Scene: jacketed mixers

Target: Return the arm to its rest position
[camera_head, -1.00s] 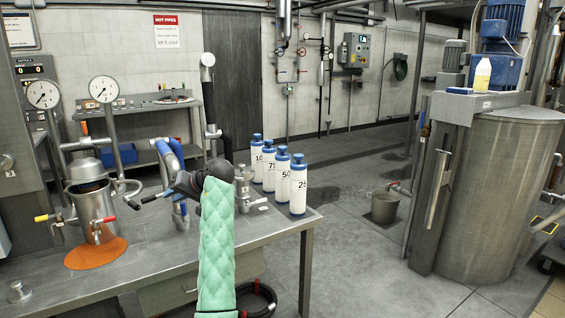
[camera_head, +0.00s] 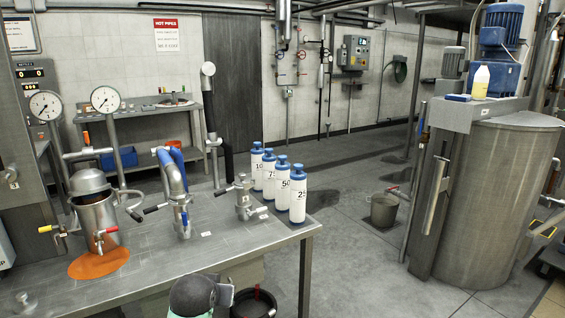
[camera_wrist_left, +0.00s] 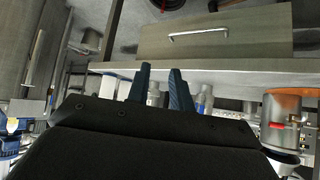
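My left arm shows only at the bottom edge of the head view, as a rounded grey wrist part above a bit of mint-green sleeve. It is low, in front of the table's near edge and clear of the tabletop. In the left wrist view, which is upside down, the two dark blue fingers of my left gripper (camera_wrist_left: 159,72) stand apart with nothing between them. The table's drawer (camera_wrist_left: 205,38) shows beyond them. My right arm and gripper are not in view.
The table (camera_head: 240,232) bears a steel pot (camera_head: 100,220) on an orange patch (camera_head: 98,264), a blue-handled pipe fitting (camera_head: 176,185), a small valve (camera_head: 243,200) and several white bottles (camera_head: 298,197). A black-rimmed bucket (camera_head: 256,304) stands below. Open floor lies right, before a large tank (camera_head: 495,205).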

